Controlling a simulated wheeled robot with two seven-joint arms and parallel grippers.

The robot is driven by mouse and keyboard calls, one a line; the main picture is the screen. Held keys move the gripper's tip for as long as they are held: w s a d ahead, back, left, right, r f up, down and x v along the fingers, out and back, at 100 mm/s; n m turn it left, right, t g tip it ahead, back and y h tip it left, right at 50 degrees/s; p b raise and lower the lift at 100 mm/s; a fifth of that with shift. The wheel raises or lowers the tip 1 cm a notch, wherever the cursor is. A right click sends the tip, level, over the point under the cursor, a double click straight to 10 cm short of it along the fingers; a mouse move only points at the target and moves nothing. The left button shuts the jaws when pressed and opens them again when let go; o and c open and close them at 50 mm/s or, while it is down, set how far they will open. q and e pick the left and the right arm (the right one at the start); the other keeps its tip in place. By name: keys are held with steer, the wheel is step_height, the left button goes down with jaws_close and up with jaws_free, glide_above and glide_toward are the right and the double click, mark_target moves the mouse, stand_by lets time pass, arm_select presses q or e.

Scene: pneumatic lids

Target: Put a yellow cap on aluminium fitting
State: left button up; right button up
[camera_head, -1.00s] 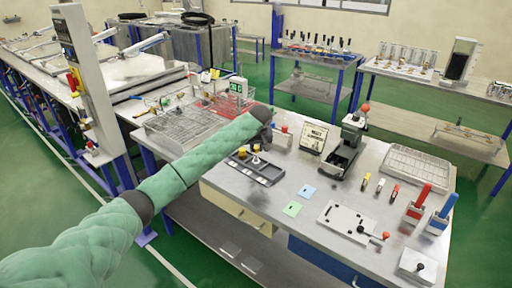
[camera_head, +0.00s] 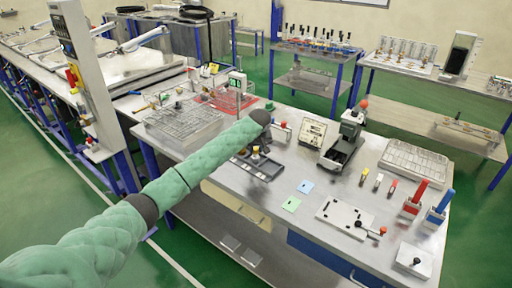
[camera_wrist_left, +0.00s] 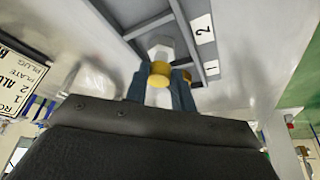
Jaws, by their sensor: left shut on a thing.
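My left gripper (camera_wrist_left: 159,88) is shut on a yellow cap (camera_wrist_left: 159,73), which shows between its fingertips in the left wrist view. A pale metal fitting (camera_wrist_left: 160,46) stands just beyond the cap in a compartment of the grey tray (camera_wrist_left: 137,16); I cannot tell whether cap and fitting touch. Another yellow thing (camera_wrist_left: 187,76) is partly hidden behind a finger. In the head view the yellow cap (camera_head: 256,149) shows small above the dark tray (camera_head: 268,177), below the end of my left arm. My right gripper is not in view.
A printed sign (camera_head: 313,132) and a dark press with a red knob (camera_head: 345,145) stand right of the tray. A wire basket (camera_head: 180,125) lies to the left.

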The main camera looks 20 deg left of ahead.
arm_select(q)
steer(key=shift+p, duration=0.3)
stand_by(0.6)
stand_by(0.7)
steer(key=shift+p, duration=0.65)
steer(key=shift+f, duration=1.1)
stand_by(1.4)
